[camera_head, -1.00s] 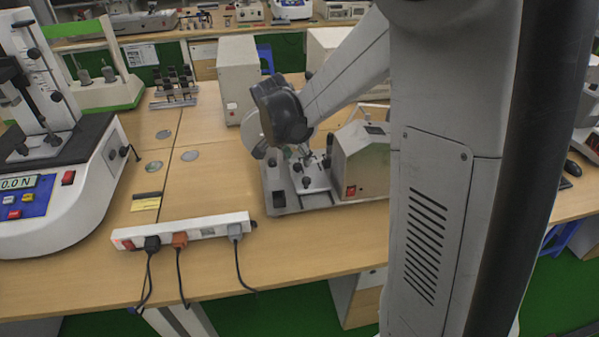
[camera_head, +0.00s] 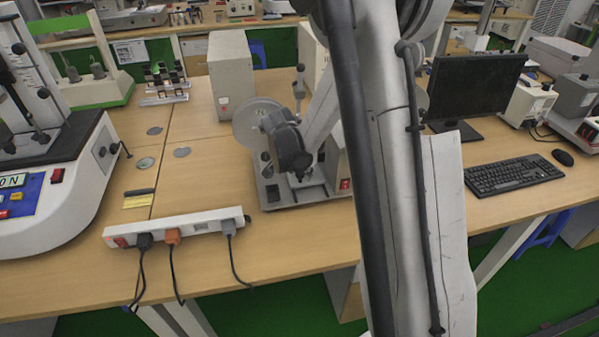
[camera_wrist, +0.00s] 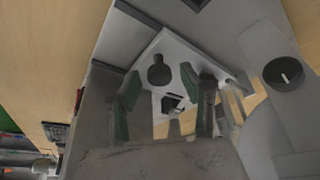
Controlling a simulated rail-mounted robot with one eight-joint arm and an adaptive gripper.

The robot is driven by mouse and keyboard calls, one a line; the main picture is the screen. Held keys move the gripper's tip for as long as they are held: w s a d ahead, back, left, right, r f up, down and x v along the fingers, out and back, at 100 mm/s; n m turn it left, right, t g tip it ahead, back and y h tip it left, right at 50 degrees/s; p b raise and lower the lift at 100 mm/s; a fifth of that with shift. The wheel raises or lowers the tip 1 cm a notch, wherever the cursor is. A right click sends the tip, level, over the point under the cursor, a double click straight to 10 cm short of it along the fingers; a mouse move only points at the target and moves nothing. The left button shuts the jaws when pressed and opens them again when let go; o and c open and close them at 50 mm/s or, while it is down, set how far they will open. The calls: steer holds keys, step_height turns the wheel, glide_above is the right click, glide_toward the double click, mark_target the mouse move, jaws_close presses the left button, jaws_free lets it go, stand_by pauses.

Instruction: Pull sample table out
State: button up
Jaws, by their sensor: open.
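The sample table (camera_wrist: 178,48) is a pale plate with dark knobs on the grey bench machine (camera_head: 273,200). In the head view my arm and gripper (camera_head: 297,172) mostly hide it. In the wrist view my gripper (camera_wrist: 161,80) is open, with green-padded fingers apart on either side of a black knob (camera_wrist: 158,76). The knob appears between the fingers. I cannot tell whether either finger touches it or the plate.
A round grey disc (camera_head: 257,118) stands at the machine's back left. A white power strip (camera_head: 180,227) with cables lies in front of it. A force tester (camera_head: 70,190) stands at left, a monitor (camera_head: 473,85) and keyboard (camera_head: 512,175) at right.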

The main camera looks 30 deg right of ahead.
jaws_close()
stand_by(0.3)
